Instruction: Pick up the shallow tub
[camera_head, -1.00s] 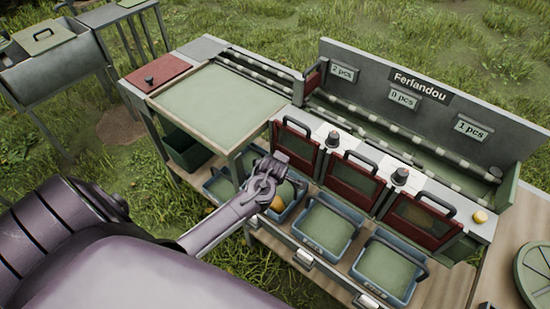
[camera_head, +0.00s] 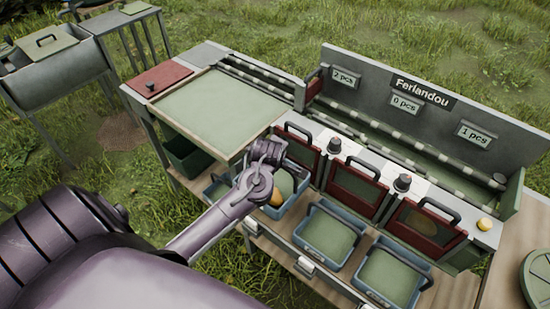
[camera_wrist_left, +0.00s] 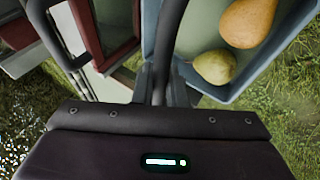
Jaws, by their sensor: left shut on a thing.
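The shallow tub (camera_head: 277,213) is blue-grey with a dark handle and holds pears. It is at the left of the row of tubs in front of the red-framed hatches. In the left wrist view its wall (camera_wrist_left: 249,88) shows at the upper right, with an orange-brown pear (camera_wrist_left: 247,20) and a yellow-green pear (camera_wrist_left: 215,67) inside. My left gripper (camera_head: 264,160) is above the tub. It is shut on the tub's handle (camera_wrist_left: 170,38). The gripper hides part of the tub in the head view. My right gripper is not in view.
Two more tubs (camera_head: 330,236) (camera_head: 391,279) stand to the right, close by. Red-framed hatches (camera_head: 357,187) with dark handles stand just behind. The green-topped table (camera_head: 220,110) has its corner close to my left gripper. A partly hidden tub (camera_head: 219,190) is to the left.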

